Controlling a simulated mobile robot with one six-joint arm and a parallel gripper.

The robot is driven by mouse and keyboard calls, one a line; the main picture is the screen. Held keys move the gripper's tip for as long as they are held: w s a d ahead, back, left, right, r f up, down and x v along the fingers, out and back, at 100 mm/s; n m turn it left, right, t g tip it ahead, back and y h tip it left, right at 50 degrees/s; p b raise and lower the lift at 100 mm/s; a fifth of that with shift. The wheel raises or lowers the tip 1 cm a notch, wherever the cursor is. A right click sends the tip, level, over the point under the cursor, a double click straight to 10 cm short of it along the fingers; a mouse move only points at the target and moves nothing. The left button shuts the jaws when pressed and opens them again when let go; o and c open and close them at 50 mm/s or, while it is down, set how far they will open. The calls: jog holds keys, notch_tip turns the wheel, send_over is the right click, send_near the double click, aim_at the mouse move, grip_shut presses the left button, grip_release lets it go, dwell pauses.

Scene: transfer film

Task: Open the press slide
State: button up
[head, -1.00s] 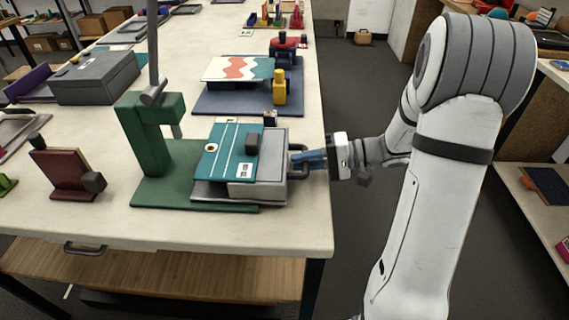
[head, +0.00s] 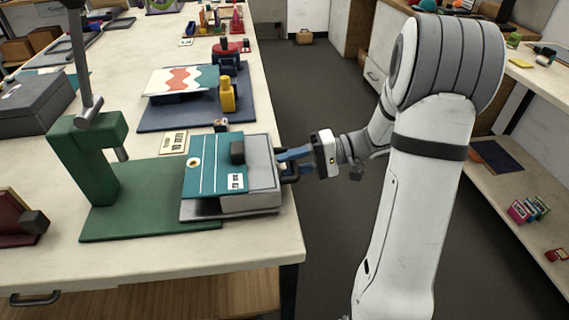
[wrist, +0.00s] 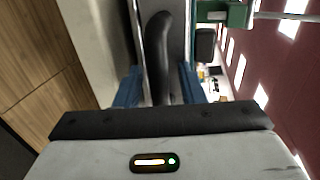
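The press has a green base (head: 150,205), a green upright (head: 90,165) and a grey lever (head: 84,60). Its slide (head: 250,180) is a grey block on a plate, with a teal card (head: 212,165) and a dark knob on top. The slide sits at the right end, well clear of the upright, and overhangs the base. My gripper (head: 292,155) is at the slide's right side with its blue fingers at the dark handle (head: 290,174). In the wrist view the handle (wrist: 158,60) runs between both fingers, which look closed on it.
The slide stands at the table's right edge (head: 275,130), with the open aisle floor (head: 320,90) beyond. Behind the press, a blue board (head: 180,118) carries a second fixture with a wavy-patterned card (head: 182,80). A grey case (head: 35,103) and a dark red stand (head: 15,220) are at left.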

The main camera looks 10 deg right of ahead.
jog(key=shift+d, duration=0.1)
jog(key=v, duration=0.7)
jog(key=shift+d, duration=0.3)
